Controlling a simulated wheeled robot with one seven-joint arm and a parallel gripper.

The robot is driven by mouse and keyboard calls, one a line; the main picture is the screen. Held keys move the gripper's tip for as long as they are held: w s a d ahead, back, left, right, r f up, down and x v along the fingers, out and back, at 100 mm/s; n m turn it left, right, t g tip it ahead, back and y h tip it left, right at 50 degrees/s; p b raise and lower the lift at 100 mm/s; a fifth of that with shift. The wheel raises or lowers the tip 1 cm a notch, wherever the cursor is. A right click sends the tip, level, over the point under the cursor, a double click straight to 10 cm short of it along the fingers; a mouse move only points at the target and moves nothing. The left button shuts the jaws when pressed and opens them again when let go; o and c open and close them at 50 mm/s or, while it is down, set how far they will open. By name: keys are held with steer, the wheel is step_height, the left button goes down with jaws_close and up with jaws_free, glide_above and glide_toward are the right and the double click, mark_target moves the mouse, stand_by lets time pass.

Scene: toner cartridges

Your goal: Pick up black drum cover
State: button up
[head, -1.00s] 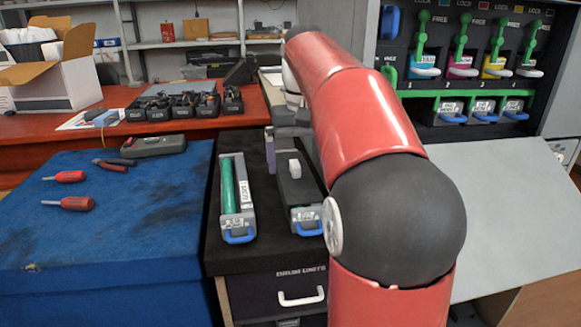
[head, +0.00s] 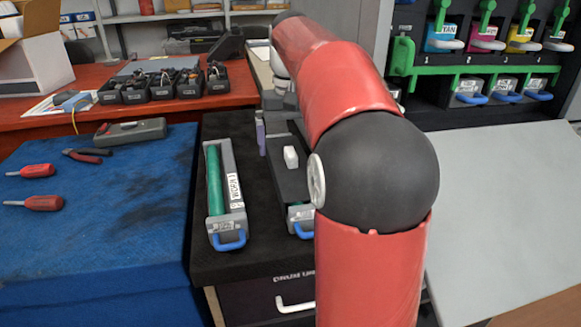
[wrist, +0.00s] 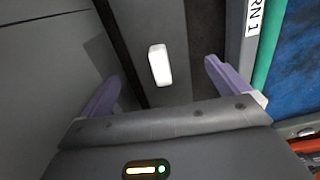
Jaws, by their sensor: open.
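The black drum cover (head: 287,182) lies over a drum unit on the black cabinet top, with a white block-shaped handle (head: 290,157) on it. In the wrist view the cover (wrist: 172,92) runs through the middle with its white handle (wrist: 160,65) upright in the picture. My gripper (wrist: 160,85) is open, its two purple fingers on either side of the cover with the handle between and a little beyond them. Nothing is between the fingertips in contact. In the head view one purple finger shows beside the cover's far end; my arm hides part of the cover's right side.
An uncovered drum unit with a green roller (head: 215,180) lies just left of the cover. A blue mat (head: 100,230) holds screwdrivers and pliers. A grey slanted panel (head: 500,200) is at right, below the printer's toner slots (head: 490,40).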

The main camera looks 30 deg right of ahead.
mark_target(291, 151)
step_height(291, 151, down, 3)
steer(key=shift+a+f, duration=0.1)
steer(key=shift+c, duration=0.3)
steer(key=c, duration=1)
steer(key=shift+r+p, duration=1.85)
steer(key=shift+r, duration=5.7)
